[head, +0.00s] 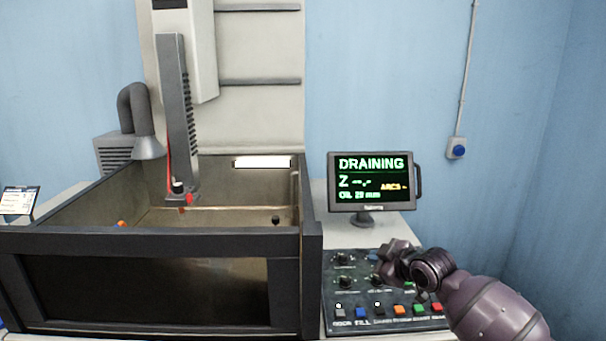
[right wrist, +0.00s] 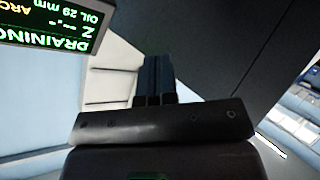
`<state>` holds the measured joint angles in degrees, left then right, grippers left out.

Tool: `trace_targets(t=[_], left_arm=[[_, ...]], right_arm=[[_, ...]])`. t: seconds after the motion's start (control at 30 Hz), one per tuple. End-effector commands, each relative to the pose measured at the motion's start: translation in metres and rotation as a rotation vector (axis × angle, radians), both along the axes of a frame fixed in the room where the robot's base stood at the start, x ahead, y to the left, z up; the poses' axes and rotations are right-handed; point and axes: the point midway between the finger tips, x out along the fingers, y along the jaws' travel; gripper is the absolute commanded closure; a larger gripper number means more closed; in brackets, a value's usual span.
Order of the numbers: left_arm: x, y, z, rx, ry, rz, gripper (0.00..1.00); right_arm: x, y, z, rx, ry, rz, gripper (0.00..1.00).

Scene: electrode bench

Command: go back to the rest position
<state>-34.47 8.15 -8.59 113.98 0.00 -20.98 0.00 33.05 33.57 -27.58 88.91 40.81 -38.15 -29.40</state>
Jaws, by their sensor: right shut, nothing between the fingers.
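My right gripper (head: 388,262) is over the back right part of the control panel (head: 335,318), with my purple arm reaching in from the lower right. In the right wrist view its two dark fingers (right wrist: 155,75) lie side by side, shut, with nothing between them. Whether it touches the panel is hard to tell. The panel carries dark knobs and a front row of coloured buttons, some partly hidden by my gripper and arm. My left gripper is out of view.
A monitor (head: 372,181) behind the panel reads "DRAINING"; it also shows upside down in the right wrist view (right wrist: 58,22). A dark-framed tank (head: 150,242) stands left of the panel, under a tall machine head (head: 178,110). Open air lies right of my arm, before the blue wall (head: 520,120).

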Motion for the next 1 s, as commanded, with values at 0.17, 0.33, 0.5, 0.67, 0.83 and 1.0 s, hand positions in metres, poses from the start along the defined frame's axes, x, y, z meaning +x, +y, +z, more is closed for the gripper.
trace_targets(t=[0.17,0.33,0.5,0.67,0.83,1.0], left_arm=[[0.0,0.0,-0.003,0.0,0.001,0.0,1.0],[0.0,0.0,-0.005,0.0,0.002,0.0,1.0],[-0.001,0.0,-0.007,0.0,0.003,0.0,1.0],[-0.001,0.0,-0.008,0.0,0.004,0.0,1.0],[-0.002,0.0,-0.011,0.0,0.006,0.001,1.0],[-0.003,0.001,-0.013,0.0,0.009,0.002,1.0]], right_arm=[[-0.027,0.006,-0.013,0.143,-0.05,-0.083,1.0],[-0.063,0.001,-0.037,0.274,-0.074,-0.173,1.0],[-0.108,-0.013,-0.068,0.378,-0.084,-0.272,1.0],[-0.154,-0.031,-0.099,0.434,-0.078,-0.37,1.0],[-0.208,-0.053,-0.134,0.446,-0.054,-0.476,1.0],[-0.269,-0.075,-0.174,0.429,0.009,-0.588,1.0]])
